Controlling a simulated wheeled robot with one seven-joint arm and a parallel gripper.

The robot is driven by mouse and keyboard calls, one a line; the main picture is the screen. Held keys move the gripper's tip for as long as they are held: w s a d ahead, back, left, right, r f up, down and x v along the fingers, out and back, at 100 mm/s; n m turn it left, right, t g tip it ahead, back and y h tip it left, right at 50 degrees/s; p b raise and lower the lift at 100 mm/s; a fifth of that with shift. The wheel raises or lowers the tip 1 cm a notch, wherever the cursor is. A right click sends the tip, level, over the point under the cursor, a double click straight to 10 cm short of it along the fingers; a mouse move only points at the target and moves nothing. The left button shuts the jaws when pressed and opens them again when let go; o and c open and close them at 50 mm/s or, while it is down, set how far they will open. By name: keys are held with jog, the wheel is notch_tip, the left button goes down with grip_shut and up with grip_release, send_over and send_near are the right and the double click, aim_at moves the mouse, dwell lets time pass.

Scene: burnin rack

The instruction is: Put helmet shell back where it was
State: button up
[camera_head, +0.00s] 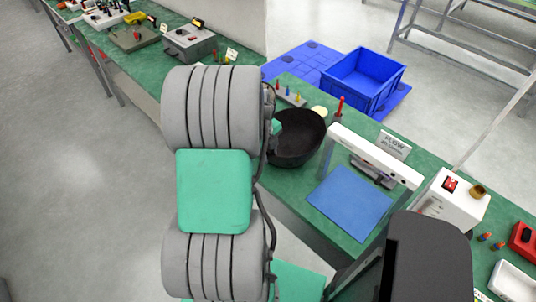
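A black, hollow, bowl-like shell (298,140), which looks like the helmet shell, is just right of my arm at the green bench's near edge. Its open side faces up, and its left side is partly covered by my arm. I cannot tell whether it rests on the bench or is held. My grey and green arm rises through the middle of the view and hides its own end. A small green piece shows at the shell's left rim, perhaps part of my wrist. My gripper's fingers are not visible.
Right of the shell, a white frame (375,155) stands over a blue mat (350,202) on the bench (325,226). A white box with a red switch (450,196) is farther right. Small coloured pegs (289,93) stand behind the shell. A blue crate (362,82) sits beyond the bench.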

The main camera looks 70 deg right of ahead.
jog(key=s+b+v, duration=0.1)
jog(key=v, duration=1)
jog(key=w+a+r+n+t, duration=0.2)
jog(key=w+a+r+n, duration=0.1)
jog(key=w+a+n, duration=1)
jog(key=w+a+n+t+y, duration=0.1)
jog(key=w+a+n, duration=0.2)
jog(key=a+n, duration=1)
jog(key=w+a+n+t+y, duration=0.1)
jog(key=w+a+n, duration=0.2)
jog(key=a+n, duration=1.1)
jog(key=shift+r+n+t, duration=0.4)
jog(key=shift+n, duration=0.1)
